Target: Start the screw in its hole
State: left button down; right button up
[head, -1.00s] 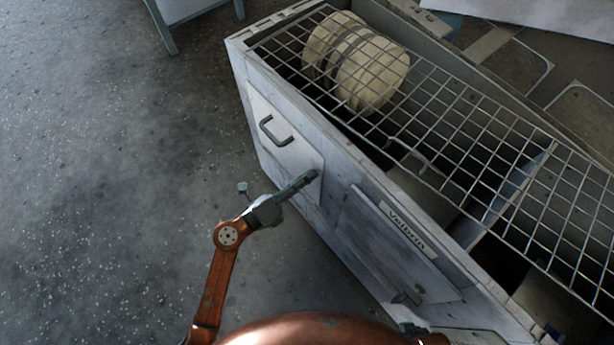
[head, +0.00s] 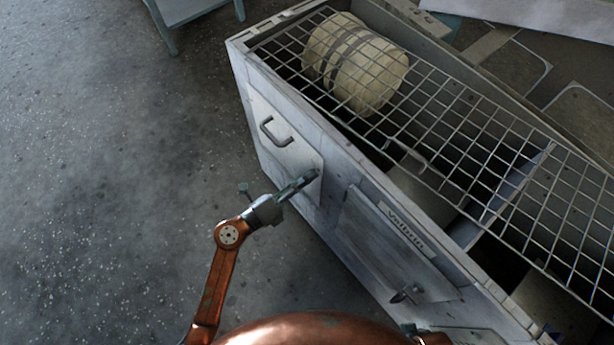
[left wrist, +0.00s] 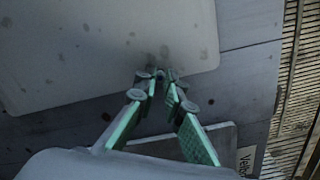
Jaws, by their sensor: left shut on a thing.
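My left gripper (head: 308,180) reaches the lower right corner of a pale panel (head: 272,118) on the blower housing's side. Its green-padded fingers also show in the left wrist view (left wrist: 161,80), converging at the tips. They are shut on the screw (left wrist: 160,73), of which only a small dark end shows between the fingertips, close to the panel's edge. The hole is hidden behind the fingertips, and I cannot tell whether the screw is in it. My right gripper is not clearly seen.
The housing (head: 340,170) has a wire grille (head: 450,120) on top over a cream drum (head: 358,65). A labelled door (head: 385,245) with a latch (head: 407,293) is to the right. Open floor (head: 110,150) lies left.

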pick_arm(q)
jog(key=shift+w+r, duration=0.1)
dwell(0.4)
jog(key=shift+d, duration=0.1)
jog(key=c, duration=1.9)
grip_release()
jog(key=shift+c, duration=0.2)
jog(key=o, duration=0.5)
jog(key=shift+p+v, duration=0.6)
jog(key=shift+v, duration=3.35)
